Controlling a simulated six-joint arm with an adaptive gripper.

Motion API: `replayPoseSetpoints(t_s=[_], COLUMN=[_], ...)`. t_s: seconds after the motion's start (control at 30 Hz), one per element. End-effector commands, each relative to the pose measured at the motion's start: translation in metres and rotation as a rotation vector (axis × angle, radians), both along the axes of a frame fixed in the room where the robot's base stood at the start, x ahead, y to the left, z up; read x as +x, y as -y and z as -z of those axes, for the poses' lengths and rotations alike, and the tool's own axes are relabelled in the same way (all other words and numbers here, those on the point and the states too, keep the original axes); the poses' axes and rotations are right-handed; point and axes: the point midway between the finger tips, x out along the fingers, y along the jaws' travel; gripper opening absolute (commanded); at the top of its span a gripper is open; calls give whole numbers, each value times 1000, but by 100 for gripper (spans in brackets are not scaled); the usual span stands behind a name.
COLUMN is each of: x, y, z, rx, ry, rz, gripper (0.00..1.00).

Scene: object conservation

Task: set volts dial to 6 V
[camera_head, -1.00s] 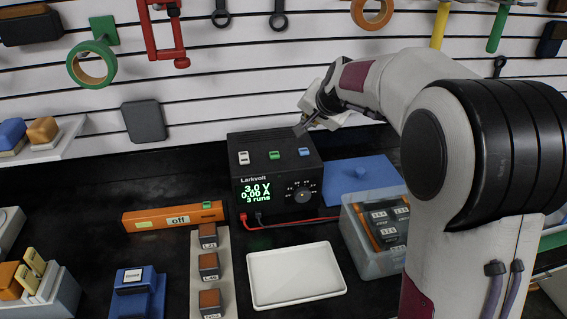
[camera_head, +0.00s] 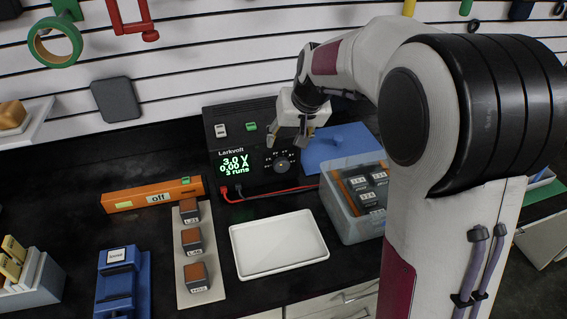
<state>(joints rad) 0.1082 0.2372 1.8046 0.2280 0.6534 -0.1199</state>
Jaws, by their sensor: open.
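The black Larkvolt power supply (camera_head: 225,140) stands at the back middle of the bench. Its green display (camera_head: 234,167) reads 3.0 V, 0.00 A and 3 runs. The round volts dial (camera_head: 282,165) is on the front face, right of the display, with small marks around it that I cannot read. My gripper (camera_head: 288,141) is open and empty, pointing down just above and in front of the dial. Its fingers cover part of the upper front of the supply. I cannot tell whether a fingertip touches the dial.
A white tray (camera_head: 279,271) lies in front of the supply. A clear bin (camera_head: 340,216) with dark blocks stands to its right, before a blue lid (camera_head: 335,137). Red leads (camera_head: 270,193) run along the supply's base. An orange "off" bar (camera_head: 125,200) lies left.

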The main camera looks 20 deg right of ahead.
Motion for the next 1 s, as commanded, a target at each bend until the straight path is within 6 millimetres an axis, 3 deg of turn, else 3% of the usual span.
replayPoseSetpoints(t_s=[0.1, 0.23, 0.67, 1.0], x=[-17, -24, -23, -13], y=[-1, -1, -1, -4], z=[10, 14, 17, 42], rx=[-39, -56, -56, -55], ry=[-45, -66, -66, -68], rz=[-76, -111, -111, -111], gripper=[46, 46, 46, 46])
